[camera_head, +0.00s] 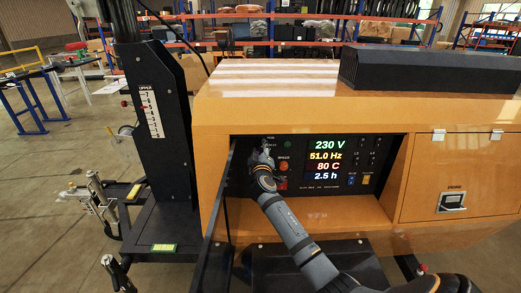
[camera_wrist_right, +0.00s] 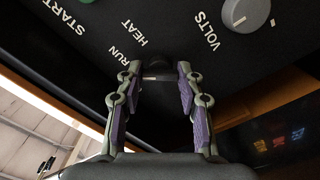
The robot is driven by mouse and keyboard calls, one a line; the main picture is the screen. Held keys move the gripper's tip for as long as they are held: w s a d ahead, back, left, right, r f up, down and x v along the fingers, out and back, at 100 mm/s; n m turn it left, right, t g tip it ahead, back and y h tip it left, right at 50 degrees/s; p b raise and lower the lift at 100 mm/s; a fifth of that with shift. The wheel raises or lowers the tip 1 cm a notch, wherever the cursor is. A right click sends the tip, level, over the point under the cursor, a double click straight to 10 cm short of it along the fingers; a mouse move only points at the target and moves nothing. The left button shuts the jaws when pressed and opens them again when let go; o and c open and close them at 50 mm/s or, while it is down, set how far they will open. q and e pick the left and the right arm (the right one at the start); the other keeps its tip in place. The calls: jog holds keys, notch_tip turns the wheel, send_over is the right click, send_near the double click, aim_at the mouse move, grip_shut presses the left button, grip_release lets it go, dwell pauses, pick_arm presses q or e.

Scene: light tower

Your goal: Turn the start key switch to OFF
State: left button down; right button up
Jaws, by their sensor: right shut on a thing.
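The orange generator's black control panel (camera_head: 345,148) faces me, with a lit display reading 230 V, 51.0 Hz, 80 C and 2.5 h. My right gripper (camera_head: 264,152) reaches to the panel's upper left and covers part of it. In the right wrist view my right gripper (camera_wrist_right: 156,88) is shut on the start key switch (camera_wrist_right: 155,70), a dark round part with a small light mark, near the labels RUN and HEAT. Its OFF label is not readable, so I cannot tell its exact position. My left gripper is not in view.
An orange-red button (camera_head: 284,166) and a green lamp (camera_head: 288,144) sit close to my right gripper. A grey VOLTS knob (camera_wrist_right: 245,12) is beside it in the wrist view. An open dark door edge (camera_head: 222,200) stands left of the panel recess.

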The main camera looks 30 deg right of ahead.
jog(key=n+p, duration=0.1)
jog(key=n, duration=0.2)
jog(key=shift+n, duration=0.4)
jog(key=shift+n+p, duration=0.85)
jog(key=shift+n, duration=1.15)
jog(key=o, duration=1.2)
jog(key=shift+c, duration=0.2)
jog(key=v, duration=1.2)
